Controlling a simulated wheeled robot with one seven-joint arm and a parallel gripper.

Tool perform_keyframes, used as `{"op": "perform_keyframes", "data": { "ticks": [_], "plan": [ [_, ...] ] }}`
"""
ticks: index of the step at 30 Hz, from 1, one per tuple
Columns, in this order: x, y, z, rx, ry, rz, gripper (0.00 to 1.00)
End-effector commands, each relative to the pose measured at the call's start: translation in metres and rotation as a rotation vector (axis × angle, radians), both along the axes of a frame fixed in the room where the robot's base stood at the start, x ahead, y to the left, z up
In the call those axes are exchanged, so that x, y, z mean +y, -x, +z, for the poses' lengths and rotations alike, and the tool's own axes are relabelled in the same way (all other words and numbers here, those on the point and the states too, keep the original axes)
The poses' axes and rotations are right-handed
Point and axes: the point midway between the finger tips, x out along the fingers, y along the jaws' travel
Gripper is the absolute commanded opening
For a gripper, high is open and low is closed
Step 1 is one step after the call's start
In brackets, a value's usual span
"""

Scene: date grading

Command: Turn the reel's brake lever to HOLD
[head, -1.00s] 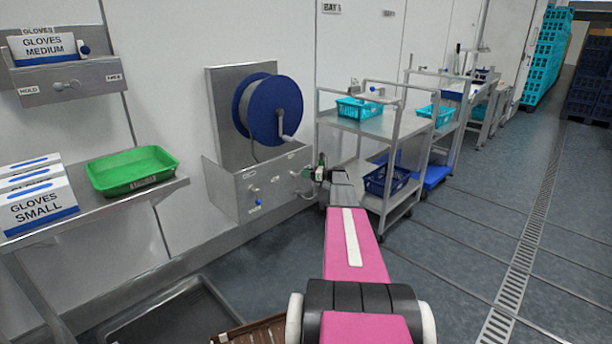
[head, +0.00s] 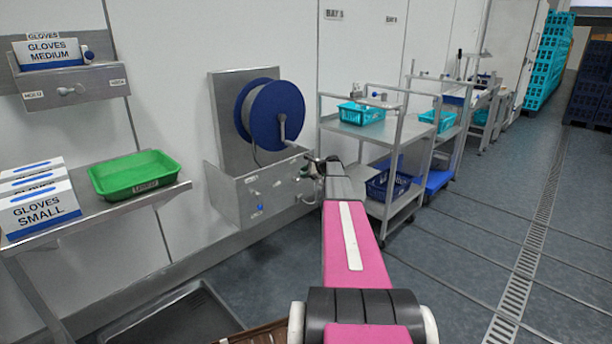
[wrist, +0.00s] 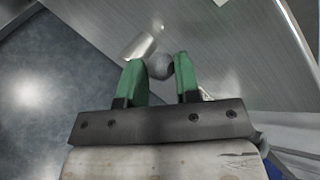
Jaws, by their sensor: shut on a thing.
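The reel (head: 273,112), with blue flanges and a crank, is mounted on a grey metal plate above a steel box (head: 230,196). My gripper (head: 318,166) is at the right end of the box front in the head view. In the wrist view, the green fingers of my gripper (wrist: 160,64) are shut on a round grey knob (wrist: 160,67), which I take to be the brake lever's end. A short pale metal cylinder (wrist: 139,47) is beside it. The lever's arm is mostly hidden, and the HOLD mark cannot be read on this box.
Other small handles (head: 254,194) are on the box front. A grey cart (head: 345,128) with a turquoise basket (head: 361,114) stands close to the right of my gripper. At left is a shelf with a green tray (head: 133,174) and glove boxes (head: 40,205). Open floor lies right.

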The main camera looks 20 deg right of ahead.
Motion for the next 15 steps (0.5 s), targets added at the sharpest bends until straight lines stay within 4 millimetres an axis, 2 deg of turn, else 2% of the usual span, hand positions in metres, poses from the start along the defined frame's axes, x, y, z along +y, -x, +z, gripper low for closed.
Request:
{"op": "perform_keyframes", "data": {
  "ticks": [15],
  "plan": [
    [0.024, 0.007, 0.009, -0.17, 0.408, -0.001, 0.06]
  ]
}}
